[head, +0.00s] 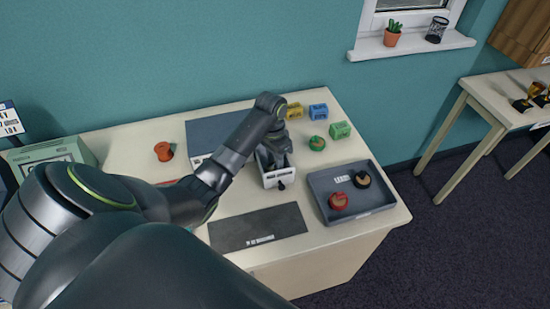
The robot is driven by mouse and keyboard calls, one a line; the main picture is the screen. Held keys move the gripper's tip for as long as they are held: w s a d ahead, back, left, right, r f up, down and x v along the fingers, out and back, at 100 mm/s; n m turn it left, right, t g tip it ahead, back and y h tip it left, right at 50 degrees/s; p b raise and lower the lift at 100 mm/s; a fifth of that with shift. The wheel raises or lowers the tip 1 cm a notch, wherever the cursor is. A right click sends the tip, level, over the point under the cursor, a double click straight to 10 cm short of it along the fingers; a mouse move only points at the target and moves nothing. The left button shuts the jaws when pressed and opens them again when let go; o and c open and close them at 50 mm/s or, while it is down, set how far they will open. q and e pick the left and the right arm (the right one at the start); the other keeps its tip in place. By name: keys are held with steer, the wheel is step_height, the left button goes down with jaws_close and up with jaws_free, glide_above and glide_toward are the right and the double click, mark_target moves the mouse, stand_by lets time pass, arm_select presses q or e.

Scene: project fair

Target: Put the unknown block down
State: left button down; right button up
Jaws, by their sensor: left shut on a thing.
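My left arm reaches from the left across the table. My left gripper (275,158) points down at a white box-like device (281,181) with a dark knob on its front. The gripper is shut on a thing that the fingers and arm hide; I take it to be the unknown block. I cannot tell whether it touches the device. Blocks stand behind and to the right of the gripper: a yellow one (294,110), a blue one (318,111) and a green one (340,130). My right gripper is not in view.
A grey tray (372,204) at the right holds a red-topped and a black-topped piece. A green round piece (317,143) stands behind it. A dark mat (257,229) lies empty at the front. An orange spool (164,151) and a blue-grey panel (212,129) are at the back.

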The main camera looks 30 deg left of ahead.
mark_target(274, 162)
arm_select(q)
steer(key=shift+f, duration=0.1)
steer(key=c, duration=1.1)
jaws_free()
steer(key=r, duration=0.1)
steer(key=r+b, duration=0.1)
steer(key=r, duration=0.3)
steer(key=shift+w+a+r, duration=0.1)
steer(key=shift+w+a, duration=0.05)
steer(key=shift+a, duration=0.1)
steer(key=shift+a+r+p, duration=0.15)
steer(key=shift+r+p, duration=1.4)
steer(key=shift+r, duration=0.2)
steer(key=shift+a+r+p, duration=0.1)
steer(key=shift+r+p, duration=1.45)
steer(key=shift+r, duration=0.2)
